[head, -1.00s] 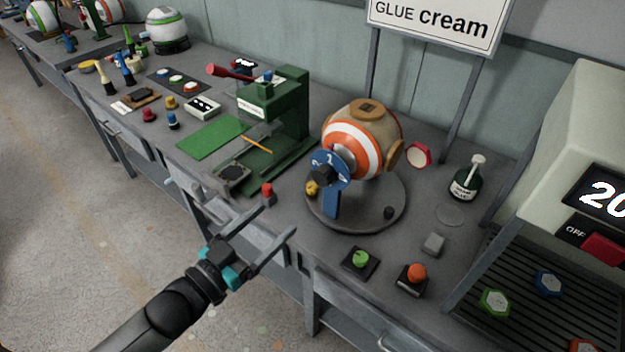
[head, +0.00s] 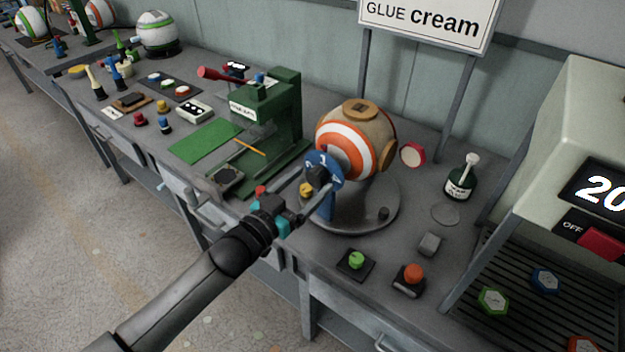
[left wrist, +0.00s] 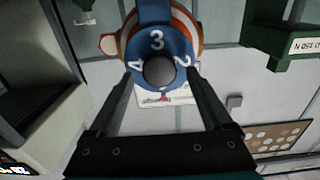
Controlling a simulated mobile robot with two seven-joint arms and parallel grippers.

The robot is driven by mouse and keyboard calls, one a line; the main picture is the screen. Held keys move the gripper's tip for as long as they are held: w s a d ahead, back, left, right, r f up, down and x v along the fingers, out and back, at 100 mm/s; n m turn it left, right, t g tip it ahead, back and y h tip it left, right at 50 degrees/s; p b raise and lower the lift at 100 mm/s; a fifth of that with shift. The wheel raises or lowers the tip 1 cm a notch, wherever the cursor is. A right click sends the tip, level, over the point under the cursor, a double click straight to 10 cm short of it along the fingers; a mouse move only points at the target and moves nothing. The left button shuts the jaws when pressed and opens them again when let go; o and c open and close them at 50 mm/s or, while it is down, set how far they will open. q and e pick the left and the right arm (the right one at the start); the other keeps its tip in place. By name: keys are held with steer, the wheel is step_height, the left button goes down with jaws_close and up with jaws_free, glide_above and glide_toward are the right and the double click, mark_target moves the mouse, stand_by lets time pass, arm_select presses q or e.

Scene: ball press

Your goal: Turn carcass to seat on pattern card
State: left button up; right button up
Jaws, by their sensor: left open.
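The carcass (head: 350,147) is a tan ball with orange and white rings and wooden-looking pads, mounted above a round grey base. A blue numbered dial (head: 331,159) on a blue post faces my side. My left gripper (head: 312,186) is open at the dial. In the left wrist view, the dial (left wrist: 157,42) shows 4, 3 and 2. Its round grey knob (left wrist: 160,72) lies between the open fingertips (left wrist: 160,78); contact cannot be told. A white card (left wrist: 166,99) shows partly behind the knob; I cannot tell whether it is the pattern card. My right gripper is not in view.
A green press (head: 268,112) stands left of the ball. Green and orange buttons (head: 356,259) sit near the front edge. A glue bottle (head: 461,182) and grey block (head: 430,244) are to the right, before a large pale machine (head: 545,150).

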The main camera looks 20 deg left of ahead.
arm_select(q)
steer(key=shift+x, duration=0.9)
steer(key=shift+c, duration=0.4)
jaws_close()
